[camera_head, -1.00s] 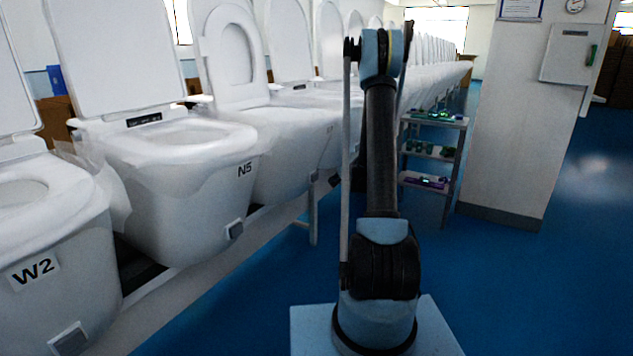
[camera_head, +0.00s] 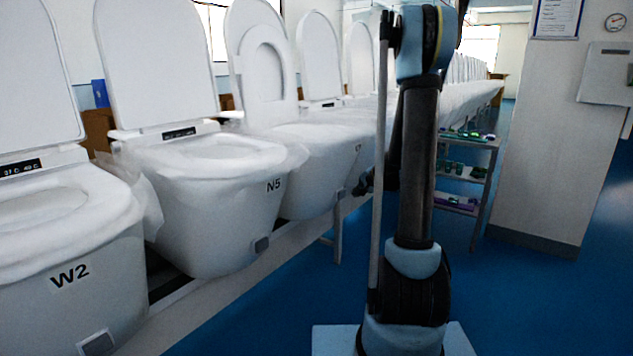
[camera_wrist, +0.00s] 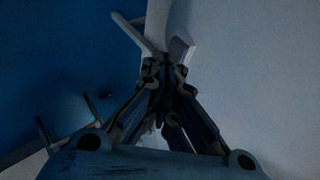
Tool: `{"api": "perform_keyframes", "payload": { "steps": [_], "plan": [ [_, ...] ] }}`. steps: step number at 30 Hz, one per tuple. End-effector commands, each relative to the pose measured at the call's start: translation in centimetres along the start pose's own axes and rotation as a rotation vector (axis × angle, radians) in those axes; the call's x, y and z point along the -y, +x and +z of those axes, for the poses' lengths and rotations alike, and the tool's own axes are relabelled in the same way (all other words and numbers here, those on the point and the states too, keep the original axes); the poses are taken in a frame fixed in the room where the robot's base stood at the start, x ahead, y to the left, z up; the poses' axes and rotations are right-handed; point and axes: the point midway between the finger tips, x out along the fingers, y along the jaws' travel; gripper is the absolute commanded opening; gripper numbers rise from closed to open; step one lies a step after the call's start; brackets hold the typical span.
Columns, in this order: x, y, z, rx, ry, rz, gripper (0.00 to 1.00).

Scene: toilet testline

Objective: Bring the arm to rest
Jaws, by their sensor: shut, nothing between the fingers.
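My arm (camera_head: 415,165) stands upright in front of the toilet row in the head view, its upper end cut by the top edge. In the wrist view my gripper (camera_wrist: 167,78) has its two dark fingers drawn together, shut and empty. In the head view a dark part shows just left of the arm column, but I cannot tell if it is the gripper. The nearest toilets are one marked N5 (camera_head: 225,205) and one marked W2 (camera_head: 65,255), both with lids up. The arm hides part of the row behind it.
A small shelf rack (camera_head: 465,170) with coloured items stands right of the arm. Beyond it is a white pillar (camera_head: 550,140) with a wall box (camera_head: 606,75). Blue floor (camera_head: 500,310) is open at the right front. The wrist view shows blue floor beside a pale surface.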

Motion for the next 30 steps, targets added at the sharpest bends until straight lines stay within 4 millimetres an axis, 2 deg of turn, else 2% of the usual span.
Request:
{"api": "perform_keyframes", "payload": {
  "steps": [3,14,23,30],
  "plan": [
    [0.1,-2.7,1.7,0.022,-0.059,0.034,0.0],
    [-1.2,-10.3,6.9,0.091,-0.236,0.14,0.0],
    [-3.8,-16.3,11.4,0.152,-0.378,0.227,0.0],
    [-6.7,-20.6,15.0,0.205,-0.488,0.296,0.0]
  ]
}}
